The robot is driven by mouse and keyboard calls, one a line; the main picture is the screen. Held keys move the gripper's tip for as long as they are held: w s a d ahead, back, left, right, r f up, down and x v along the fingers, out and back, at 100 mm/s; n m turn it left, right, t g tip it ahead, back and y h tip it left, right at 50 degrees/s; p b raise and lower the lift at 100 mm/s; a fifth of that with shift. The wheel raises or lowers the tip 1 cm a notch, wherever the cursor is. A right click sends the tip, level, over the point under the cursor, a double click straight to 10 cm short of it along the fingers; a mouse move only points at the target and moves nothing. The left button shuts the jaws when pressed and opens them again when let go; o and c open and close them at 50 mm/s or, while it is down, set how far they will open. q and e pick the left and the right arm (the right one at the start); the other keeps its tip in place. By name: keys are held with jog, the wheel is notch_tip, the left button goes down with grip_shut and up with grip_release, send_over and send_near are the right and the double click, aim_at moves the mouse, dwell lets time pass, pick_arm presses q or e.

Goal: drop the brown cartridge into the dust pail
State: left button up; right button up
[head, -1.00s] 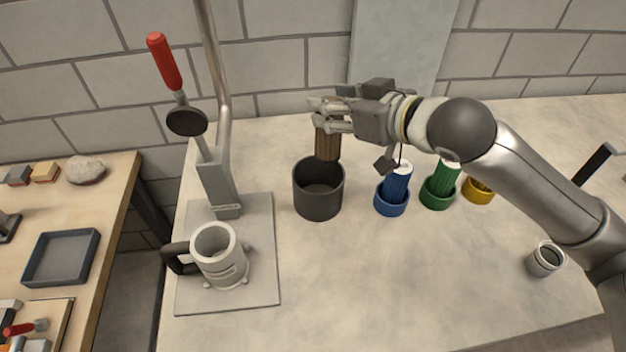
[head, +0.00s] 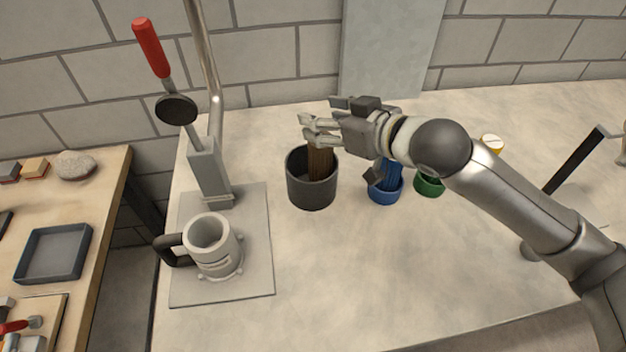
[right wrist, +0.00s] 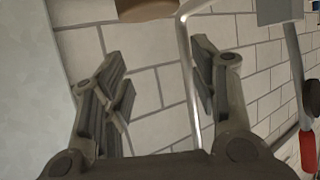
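The brown cartridge (head: 320,164) stands roughly upright with its lower part inside the dark grey dust pail (head: 311,193). Whether it touches the pail's bottom is hidden. My right gripper (head: 308,127) is just above the cartridge's upper end, over the pail. Its fingers are spread, and in the right wrist view the gap between them (right wrist: 160,90) is empty. A brown rounded shape (right wrist: 147,9) at the top edge of that view, beyond the fingertips, looks like the cartridge. My left gripper is not in view.
Blue (head: 386,190) and green (head: 429,184) cups stand right of the pail, partly behind my right arm. A lever press (head: 207,170) and a grey mug-like vessel (head: 211,245) are on a plate at left. The table's front middle is clear.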

jog(key=shift+o, duration=1)
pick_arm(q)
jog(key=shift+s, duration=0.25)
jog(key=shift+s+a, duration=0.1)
pick_arm(e)
jog(key=v, duration=1.2)
jog(key=shift+r, duration=0.1)
